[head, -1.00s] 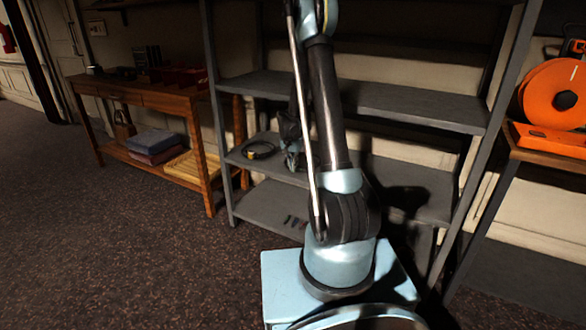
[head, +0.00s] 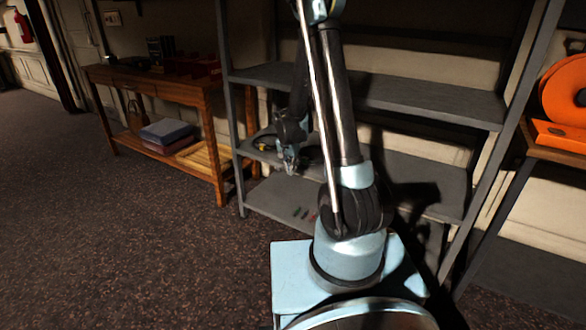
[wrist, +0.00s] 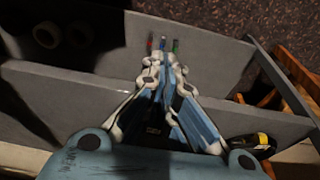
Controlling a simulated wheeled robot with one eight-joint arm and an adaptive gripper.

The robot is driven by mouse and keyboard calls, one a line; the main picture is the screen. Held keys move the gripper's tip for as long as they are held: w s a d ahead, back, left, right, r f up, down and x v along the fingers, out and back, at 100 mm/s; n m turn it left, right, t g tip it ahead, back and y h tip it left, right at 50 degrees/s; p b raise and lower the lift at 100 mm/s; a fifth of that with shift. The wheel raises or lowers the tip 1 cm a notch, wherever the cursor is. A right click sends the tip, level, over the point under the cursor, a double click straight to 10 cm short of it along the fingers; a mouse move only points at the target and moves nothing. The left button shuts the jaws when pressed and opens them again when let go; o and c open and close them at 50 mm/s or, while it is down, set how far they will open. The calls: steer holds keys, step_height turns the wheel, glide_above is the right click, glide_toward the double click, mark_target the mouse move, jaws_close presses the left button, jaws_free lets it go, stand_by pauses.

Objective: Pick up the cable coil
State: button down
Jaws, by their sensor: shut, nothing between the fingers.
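The cable coil (head: 265,143) is dark with a yellow part and lies on the middle shelf of the grey rack, near its left end. My gripper partly covers it in the head view. In the wrist view the coil (wrist: 248,143) is at the lower right, beside my gripper and apart from the fingertips. My gripper (head: 290,168) points down at the front of that shelf, just right of the coil. In the wrist view my gripper (wrist: 162,63) has its fingers together with nothing between them.
The grey rack's upper shelf (head: 400,98) is above the coil's shelf. Several small coloured items (head: 303,213) lie on the lower shelf. A wooden table (head: 190,92) stands left, and an orange reel (head: 566,90) at the right. The floor in front is clear.

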steer(key=s+d+r+n, duration=0.2)
steer(key=s+d+r, duration=0.2)
steer(key=s+r, duration=0.4)
steer(key=s+d+r+n, duration=0.2)
steer(key=s+d+r, duration=0.1)
steer(key=s+r, duration=0.55)
steer(key=s+d+n+y, duration=0.1)
steer(key=s+d+n, duration=0.2)
steer(key=s, duration=1.6)
steer(key=shift+s+r+y, duration=0.15)
steer(key=shift+s+y, duration=0.1)
steer(key=shift+y, duration=0.05)
